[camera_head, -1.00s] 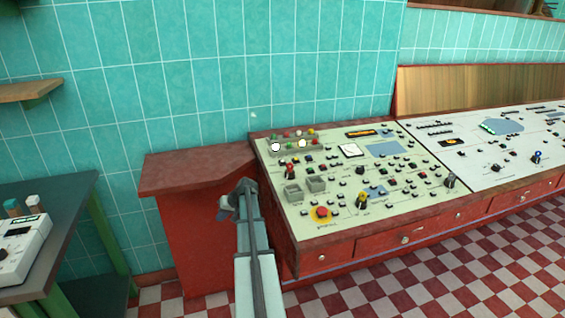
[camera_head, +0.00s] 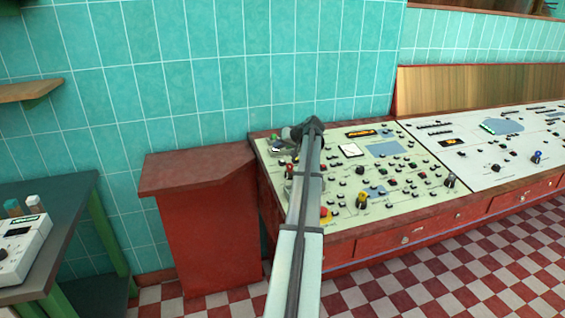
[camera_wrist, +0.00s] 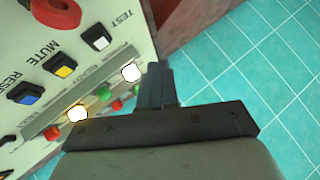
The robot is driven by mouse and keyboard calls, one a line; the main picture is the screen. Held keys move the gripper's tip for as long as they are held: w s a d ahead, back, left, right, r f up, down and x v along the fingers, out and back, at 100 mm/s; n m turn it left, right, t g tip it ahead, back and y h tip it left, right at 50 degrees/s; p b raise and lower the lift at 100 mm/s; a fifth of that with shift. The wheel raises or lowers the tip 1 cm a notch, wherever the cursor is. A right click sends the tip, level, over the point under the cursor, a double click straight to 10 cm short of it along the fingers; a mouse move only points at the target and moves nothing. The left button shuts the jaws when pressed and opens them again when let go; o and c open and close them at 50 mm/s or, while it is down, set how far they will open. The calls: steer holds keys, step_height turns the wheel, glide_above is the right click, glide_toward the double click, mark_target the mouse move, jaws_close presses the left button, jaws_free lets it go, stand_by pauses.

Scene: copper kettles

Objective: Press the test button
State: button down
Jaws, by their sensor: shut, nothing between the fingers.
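The test button (camera_wrist: 97,37) is a white square cap on a black base, with the word TEST printed beside it, in the upper part of the wrist view. I cannot make it out in the head view, where my arm covers that part of the panel. My gripper (camera_wrist: 157,70) is shut and empty, its fingertips to the right of and below the button in the wrist view, apart from it. In the head view my gripper (camera_head: 285,136) is over the back left corner of the control panel (camera_head: 420,195), partly hidden.
Beside the test button are a yellow mute button (camera_wrist: 64,70) and a blue reset button (camera_wrist: 25,95). Two bright white lamps (camera_wrist: 131,72) and small coloured ones sit near my fingers. A red ledge (camera_head: 195,168) adjoins the panel; the tiled wall (camera_head: 200,80) is behind.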

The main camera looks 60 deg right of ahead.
mark_target(282, 162)
steer(key=shift+h, duration=0.3)
steer(key=s+d+r, duration=0.2)
steer(key=r, duration=0.1)
steer(key=shift+s+d+r, duration=0.1)
steer(key=shift+s, duration=0.2)
steer(key=shift+w+d+f, duration=0.2)
steer(key=shift+w+f, duration=0.05)
steer(key=shift+f, duration=1.2)
steer(key=shift+w+d+f, duration=0.2)
steer(key=shift+f, duration=1.25)
steer(key=shift+w+d+f, duration=0.2)
steer(key=shift+w+f, duration=0.05)
steer(key=shift+f, duration=1.2)
steer(key=shift+f, duration=0.1)
steer(key=shift+f, duration=0.3)
steer(key=shift+w+d+f, duration=0.1)
steer(key=shift+f, duration=0.25)
steer(key=shift+r, duration=0.8)
